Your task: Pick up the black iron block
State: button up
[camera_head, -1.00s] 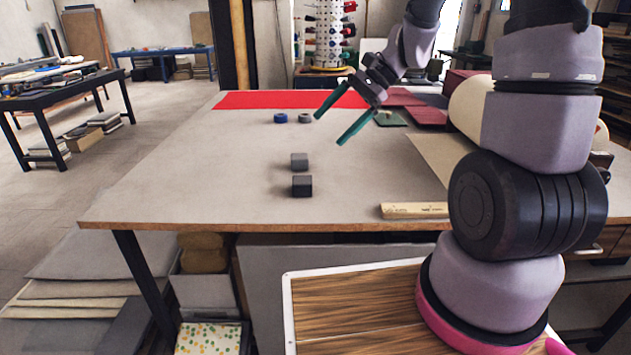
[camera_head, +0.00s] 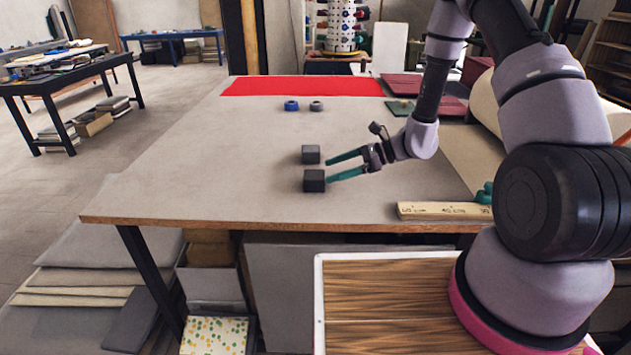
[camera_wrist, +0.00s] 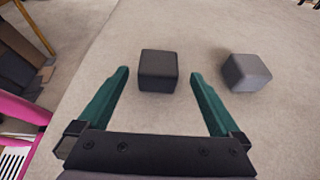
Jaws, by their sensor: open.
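A black block (camera_head: 314,181) stands on the table toward its front; it also shows in the wrist view (camera_wrist: 158,70), just beyond and between my fingertips. A dark grey block (camera_head: 311,154) stands a little behind it, and in the wrist view the grey block (camera_wrist: 247,72) lies to the right, outside my fingers. My gripper (camera_head: 329,169) has green fingers, spread apart and empty, reaching in from the right. The fingertips (camera_wrist: 159,72) are close to the black block; I cannot tell if they touch it.
The table (camera_head: 220,180) is bare left of the blocks. Behind are a blue ring (camera_head: 291,106), a grey ring (camera_head: 316,106) and a red sheet (camera_head: 300,86).

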aim_at(316, 174)
jog(key=shift+x, duration=3.15)
jog(key=shift+a+r, duration=0.1)
jog(key=shift+r, duration=0.1)
grip_shut()
